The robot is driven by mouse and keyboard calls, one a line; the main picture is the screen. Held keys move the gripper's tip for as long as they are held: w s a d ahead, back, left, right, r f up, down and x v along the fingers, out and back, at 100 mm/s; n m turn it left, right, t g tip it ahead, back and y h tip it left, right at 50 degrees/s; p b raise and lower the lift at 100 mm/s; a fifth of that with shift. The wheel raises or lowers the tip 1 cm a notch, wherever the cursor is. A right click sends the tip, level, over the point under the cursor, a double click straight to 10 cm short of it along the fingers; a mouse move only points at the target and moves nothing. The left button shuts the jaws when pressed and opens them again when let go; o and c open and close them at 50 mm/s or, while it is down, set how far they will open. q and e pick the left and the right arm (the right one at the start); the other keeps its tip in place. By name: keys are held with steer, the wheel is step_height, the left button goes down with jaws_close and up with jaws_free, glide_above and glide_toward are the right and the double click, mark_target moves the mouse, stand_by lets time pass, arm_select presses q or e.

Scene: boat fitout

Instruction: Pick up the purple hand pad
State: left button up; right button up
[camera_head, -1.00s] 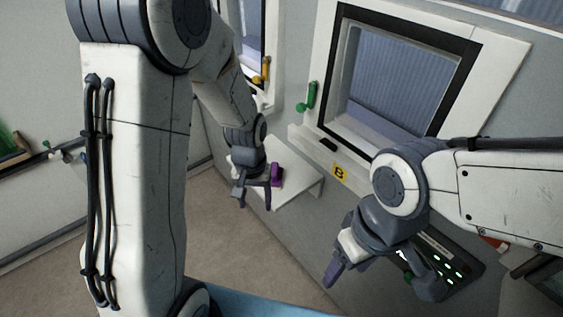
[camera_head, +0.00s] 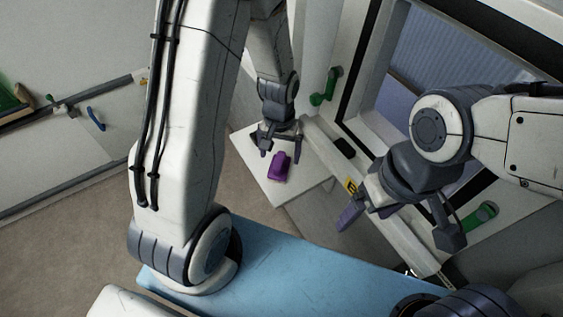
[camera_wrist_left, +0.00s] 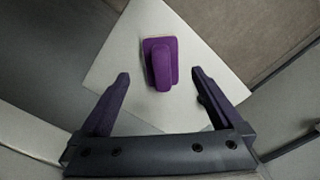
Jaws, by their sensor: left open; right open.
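The purple hand pad (camera_head: 279,167) lies on a small white shelf (camera_head: 256,180) below the window in the head view. In the left wrist view the pad (camera_wrist_left: 160,63) sits with its raised handle up on the white shelf (camera_wrist_left: 118,62), ahead of the fingertips and roughly midway between their lines. My left gripper (camera_head: 281,150) is open and empty, just behind the pad in the head view; its fingers also show in the left wrist view (camera_wrist_left: 161,76). I cannot tell its height above the shelf. My right gripper (camera_head: 398,228) is open and empty, to the right.
A window frame with a green handle (camera_head: 326,87) stands behind the shelf. A dark item (camera_head: 343,147) lies on the ledge by a yellow label (camera_head: 351,186). My blue-topped base fills the front. Brown floor (camera_head: 60,240) is open at left.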

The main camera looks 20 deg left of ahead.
mark_target(279, 163)
arm_select(q)
steer(key=shift+s+a+f+p, duration=0.1)
steer(key=shift+f+p, duration=0.2)
steer(key=shift+f, duration=1.25)
steer(key=shift+s+f+p, duration=0.1)
steer(key=shift+f+p, duration=0.15)
steer(key=shift+f, duration=1.25)
steer(key=c, duration=1.4)
steer(key=shift+r, duration=0.1)
